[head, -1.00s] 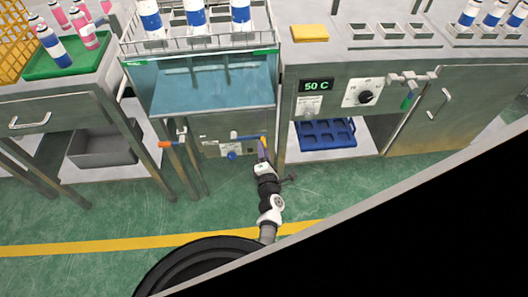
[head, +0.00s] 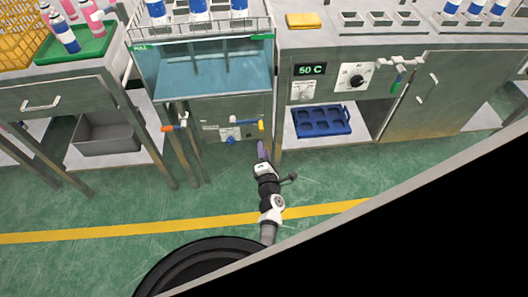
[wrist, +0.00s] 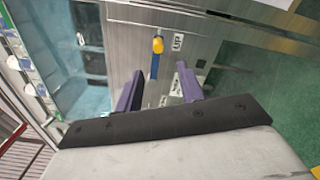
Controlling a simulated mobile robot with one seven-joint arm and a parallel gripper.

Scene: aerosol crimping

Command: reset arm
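My gripper (head: 262,150) is in front of the water bath's metal front panel in the head view. In the wrist view my gripper (wrist: 160,88) shows two purple fingers standing apart with nothing between them. A lever with a blue shaft and yellow tip (wrist: 157,46) is on the panel beyond the fingers, beside a label reading UP. The same lever (head: 246,124) shows in the head view just above and left of the fingers, and its blue shaft lies roughly level. The fingers look clear of it.
An orange-tipped valve (head: 172,128) is to the left. A blue tray (head: 322,121) sits on the open shelf at right, below the 50 C display (head: 310,70). The green floor (head: 215,195) before the bench is open.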

